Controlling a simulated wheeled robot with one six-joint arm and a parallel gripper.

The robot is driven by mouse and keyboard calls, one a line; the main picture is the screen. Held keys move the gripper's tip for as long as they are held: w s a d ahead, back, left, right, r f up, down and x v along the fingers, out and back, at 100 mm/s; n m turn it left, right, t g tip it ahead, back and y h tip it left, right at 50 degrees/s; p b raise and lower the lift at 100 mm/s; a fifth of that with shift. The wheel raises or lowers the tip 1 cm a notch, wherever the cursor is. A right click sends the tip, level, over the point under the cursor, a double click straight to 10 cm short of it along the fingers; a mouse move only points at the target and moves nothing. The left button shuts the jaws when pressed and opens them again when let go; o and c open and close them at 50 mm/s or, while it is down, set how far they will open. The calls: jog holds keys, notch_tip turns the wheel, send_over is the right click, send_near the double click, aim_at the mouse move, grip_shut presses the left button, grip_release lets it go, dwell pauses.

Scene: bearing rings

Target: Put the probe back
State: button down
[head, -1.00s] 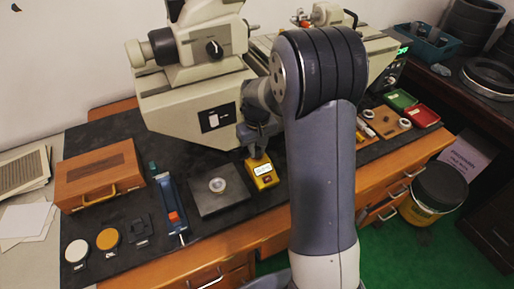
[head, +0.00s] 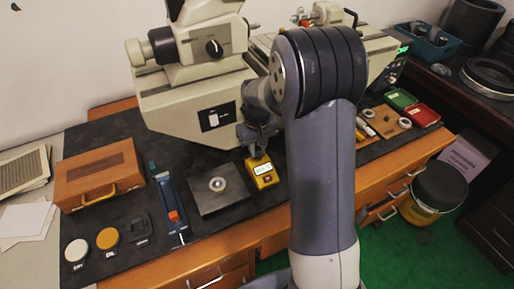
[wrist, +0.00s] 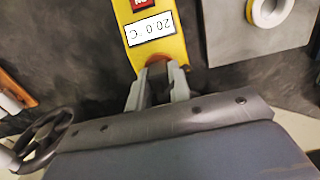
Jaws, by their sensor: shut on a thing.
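The yellow meter (head: 263,172) lies on the dark bench mat below the microscope. In the wrist view the meter (wrist: 177,50) has a white display reading about 20.0 °C and a red label. My gripper (wrist: 157,76) is shut on a small orange-brown piece, the visible part of the probe (wrist: 157,66), right at the meter's end. The rest of the probe is hidden by the fingers and meter, so I cannot tell how it sits there. In the head view my gripper (head: 256,149) is just behind the meter, partly hidden by my arm.
A grey plate (head: 222,203) with a bearing ring (head: 217,184) lies left of the meter. The microscope (head: 185,110) stands close behind my gripper. Trays and rings lie at right.

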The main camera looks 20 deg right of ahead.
jog(key=shift+f, duration=0.25)
jog(key=c, duration=1.2)
grip_release()
jog(key=shift+r, duration=0.1)
jog(key=shift+r+p, duration=3.05)
jog(key=shift+r, duration=1.2)
jog(key=shift+f, duration=0.2)
notch_tip(320, 180, down, 8)
jog(key=b, duration=0.6)
jog(key=shift+f, duration=0.2)
jog(key=shift+r, duration=0.1)
